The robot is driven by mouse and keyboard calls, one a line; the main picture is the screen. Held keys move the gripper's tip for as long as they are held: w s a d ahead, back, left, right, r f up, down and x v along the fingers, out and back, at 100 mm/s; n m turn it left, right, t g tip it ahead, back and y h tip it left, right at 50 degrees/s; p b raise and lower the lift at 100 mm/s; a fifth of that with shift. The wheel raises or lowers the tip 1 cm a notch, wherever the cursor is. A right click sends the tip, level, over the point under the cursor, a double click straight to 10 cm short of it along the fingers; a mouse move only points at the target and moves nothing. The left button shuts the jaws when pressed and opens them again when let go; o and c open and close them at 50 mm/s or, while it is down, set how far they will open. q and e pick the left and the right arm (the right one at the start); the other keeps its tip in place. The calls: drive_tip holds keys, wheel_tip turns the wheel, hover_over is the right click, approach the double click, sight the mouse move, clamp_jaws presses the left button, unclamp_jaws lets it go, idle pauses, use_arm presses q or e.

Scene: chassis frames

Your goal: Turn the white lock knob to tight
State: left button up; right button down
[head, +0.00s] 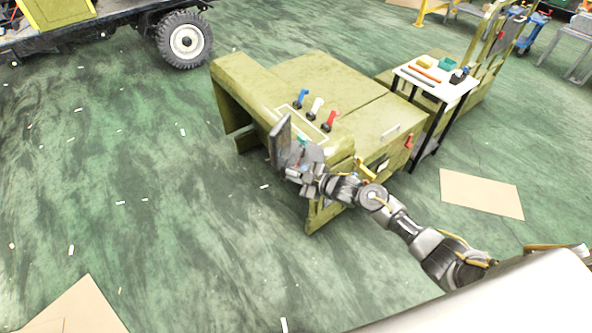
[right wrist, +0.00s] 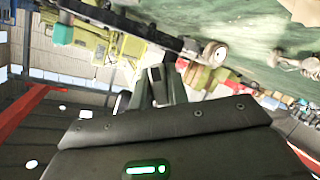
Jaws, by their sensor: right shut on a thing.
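A white-topped upright knob (head: 316,107) stands on the olive chassis frame (head: 330,80), between a blue knob (head: 301,98) and a red knob (head: 329,120). I cannot tell whether it is the lock knob. My right gripper (head: 288,150) is at the near side of the frame, below this row and apart from the white-topped knob. The gripper fingers (right wrist: 162,86) look shut in the right wrist view. My left gripper is not in view.
A white-topped stand (head: 437,77) with small coloured items is right of the frame. A red handle (head: 408,141) sticks out on the frame's right side. Cardboard sheets (head: 481,193) lie on the green floor. The floor left of the frame is mostly clear.

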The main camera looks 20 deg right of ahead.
drive_tip(key=shift+r+m+g+y+p, duration=0.1)
drive_tip(key=shift+m+g+y+p, duration=0.4)
drive_tip(key=shift+m+g, duration=0.5)
drive_tip(key=shift+m+g+y, duration=0.3)
drive_tip(key=shift+m+y, duration=0.1)
drive_tip(key=shift+m, duration=0.8)
drive_tip(key=c, duration=1.4)
unclamp_jaws()
drive_tip(key=b+v, duration=0.1)
drive_tip(key=v, duration=0.9)
drive_tip(key=shift+s+d+b, duration=0.15)
drive_tip(key=shift+d+b, duration=0.15)
drive_tip(key=shift+d, duration=0.05)
drive_tip(key=shift+r, duration=0.15)
